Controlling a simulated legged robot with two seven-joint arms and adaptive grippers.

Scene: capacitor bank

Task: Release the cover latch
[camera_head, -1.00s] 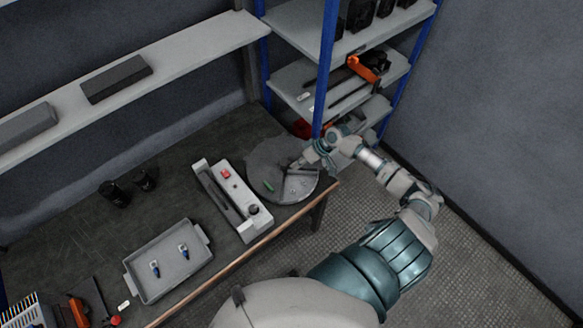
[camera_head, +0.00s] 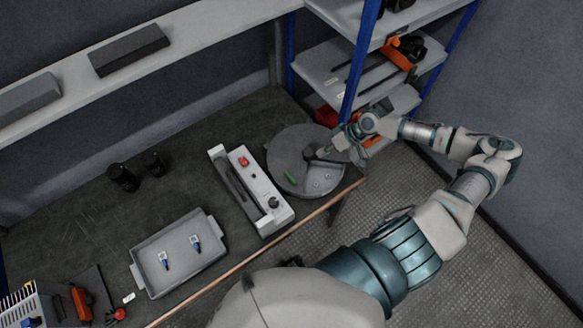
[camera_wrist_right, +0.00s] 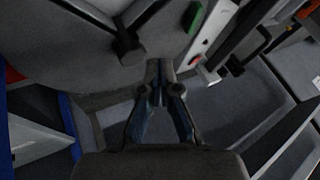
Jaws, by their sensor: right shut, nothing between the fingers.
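A round grey cover (camera_head: 290,150) stands on the workbench, with a small green piece (camera_head: 291,177) on its top. A dark lever-like part, which may be the latch, lies across the cover; in the right wrist view this lever (camera_wrist_right: 130,45) has a rounded hub. My right gripper (camera_head: 322,153) is over the cover, close to the lever; contact cannot be told. In the right wrist view its fingertips (camera_wrist_right: 158,68) are together and empty, just right of and below the hub. The green piece (camera_wrist_right: 194,18) shows at the upper right there. My left gripper is not in view.
A white unit with a red button (camera_head: 243,161) stands just left of the cover. A grey tray (camera_head: 205,262) with two small blue-and-white parts lies further left. Blue-posted shelving (camera_head: 365,50) rises behind my right arm. Two black cylinders (camera_head: 123,177) stand at the back.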

